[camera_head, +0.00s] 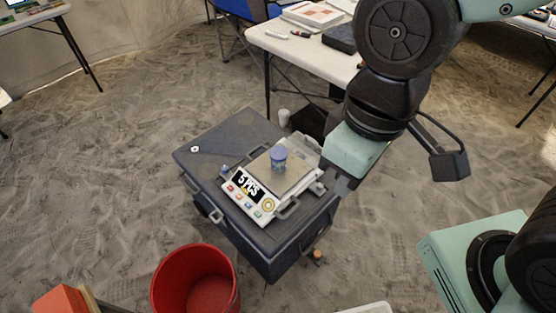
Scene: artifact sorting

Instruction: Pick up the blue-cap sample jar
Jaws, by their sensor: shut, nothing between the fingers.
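The blue-cap sample jar (278,159) stands upright on the pan of a white scale (257,206). The scale lies on the lid of a dark grey case (222,143), with its display and coloured buttons facing the front left. My gripper (322,187) is at the right edge of the case, to the right of the jar and apart from it. It is shut and empty. Its fingertips are small and partly hard to make out against the scale and case.
A red bucket (158,288) stands on the floor at the front left. A white table (299,47) stands behind the case. A small blue-topped item (224,169) lies left of the scale, and a small white item (195,149) lies further left. Sandy floor is open at left.

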